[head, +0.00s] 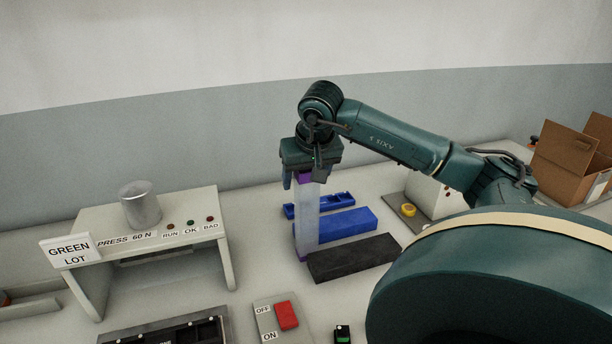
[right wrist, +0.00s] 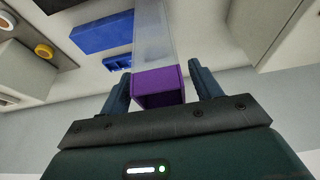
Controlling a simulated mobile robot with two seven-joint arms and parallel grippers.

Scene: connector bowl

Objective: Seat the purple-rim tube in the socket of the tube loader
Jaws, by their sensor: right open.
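The purple-rim tube (head: 306,218) is a clear, square-sided tube that looks upright in the head view, with purple at its top and bottom. In the right wrist view its open purple rim (right wrist: 158,73) lies between my fingers, and the clear body runs away from them. My right gripper (head: 304,179) is open around the top of the tube, with a gap beside the rim on each side (right wrist: 161,88). I cannot tell which fixture is the tube loader, and no socket shows clearly. Whether the tube's foot rests on the counter is unclear. My left gripper is out of view.
A blue block (head: 345,224), a blue tray (head: 333,203) and a black block (head: 352,258) lie right of the tube. A press stand (head: 223,230) with a metal cylinder (head: 140,205) stands left. A red switch (head: 287,315) is in front. Cardboard box (head: 565,165) at right.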

